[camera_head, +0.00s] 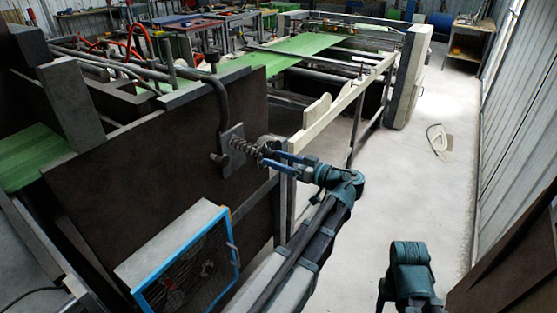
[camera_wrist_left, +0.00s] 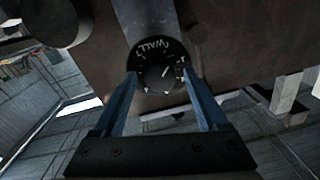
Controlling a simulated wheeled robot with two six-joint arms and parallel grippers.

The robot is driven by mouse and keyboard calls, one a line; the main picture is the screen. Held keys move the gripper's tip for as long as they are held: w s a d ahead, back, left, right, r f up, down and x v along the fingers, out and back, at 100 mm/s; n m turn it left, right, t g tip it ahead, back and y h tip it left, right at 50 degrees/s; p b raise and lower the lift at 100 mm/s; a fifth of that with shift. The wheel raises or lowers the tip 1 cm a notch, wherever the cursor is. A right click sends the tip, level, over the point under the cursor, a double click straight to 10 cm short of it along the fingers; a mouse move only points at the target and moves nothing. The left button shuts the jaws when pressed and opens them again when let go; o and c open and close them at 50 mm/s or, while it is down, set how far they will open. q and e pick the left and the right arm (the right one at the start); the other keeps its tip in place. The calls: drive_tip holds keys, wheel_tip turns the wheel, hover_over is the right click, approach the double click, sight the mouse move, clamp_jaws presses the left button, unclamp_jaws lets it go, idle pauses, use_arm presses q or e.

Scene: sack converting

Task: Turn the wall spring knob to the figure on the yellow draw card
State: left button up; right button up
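The wall spring knob (camera_head: 268,147) is a round dial at the end of a coil spring on a metal bracket at the dark machine panel. In the left wrist view the black dial (camera_wrist_left: 158,74) reads "WALL" and has white marks and a light pointer line; its figures are too small to read. My left gripper (camera_head: 277,157) is at the knob. Its two blue fingers stand apart, one on each side of the dial's face; I see no clear contact. My right arm shows at the lower right, its fingers out of sight. I cannot make out a yellow draw card.
A blue-framed box (camera_head: 190,262) stands below the knob at the left. A bent pipe (camera_head: 222,105) runs down beside the bracket. A cream rail (camera_head: 345,103) extends behind the knob. The pale floor (camera_head: 420,190) to the right is mostly clear, up to the corrugated wall.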

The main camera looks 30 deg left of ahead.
use_arm(q)
clamp_jaws()
